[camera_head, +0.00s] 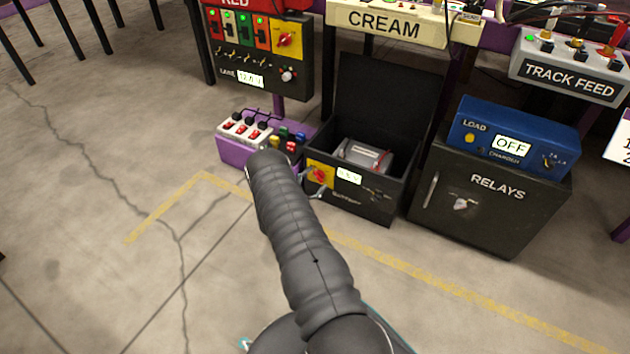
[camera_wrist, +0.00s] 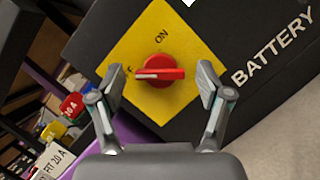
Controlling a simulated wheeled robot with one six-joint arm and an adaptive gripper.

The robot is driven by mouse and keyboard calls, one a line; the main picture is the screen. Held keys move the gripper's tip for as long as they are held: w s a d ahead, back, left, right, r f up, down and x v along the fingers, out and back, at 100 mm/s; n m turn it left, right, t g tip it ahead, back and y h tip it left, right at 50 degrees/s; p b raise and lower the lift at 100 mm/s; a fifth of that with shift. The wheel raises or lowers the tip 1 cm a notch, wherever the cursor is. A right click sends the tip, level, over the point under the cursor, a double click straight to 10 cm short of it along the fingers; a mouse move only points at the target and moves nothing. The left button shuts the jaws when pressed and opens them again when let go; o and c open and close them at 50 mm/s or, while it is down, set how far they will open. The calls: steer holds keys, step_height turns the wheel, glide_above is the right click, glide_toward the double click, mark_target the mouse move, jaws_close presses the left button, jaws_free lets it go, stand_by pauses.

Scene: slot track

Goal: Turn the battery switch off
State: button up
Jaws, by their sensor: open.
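The battery switch (camera_wrist: 160,73) is a red rotary knob on a yellow plate (camera_wrist: 150,105), on the front of the black battery box (camera_wrist: 255,35). Its white-marked end points left in the wrist view, toward a label ending in F, mostly hidden by my left finger. "ON" reads above the knob. My gripper (camera_wrist: 156,92) is open, with one finger on each side of the knob and gaps to both. I cannot tell whether the tips touch the plate. In the head view the switch (camera_head: 320,174) shows small, near my gripper (camera_head: 317,184).
The battery box's lid (camera_head: 385,95) is open and a grey battery (camera_head: 362,156) lies inside. A purple fuse stand (camera_head: 234,152) is to the left. The relays box (camera_head: 490,205) with a blue charger (camera_head: 515,130) reading OFF stands to the right. The floor in front is clear.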

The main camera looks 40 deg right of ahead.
steer(key=v, duration=1.2)
stand_by(0.3)
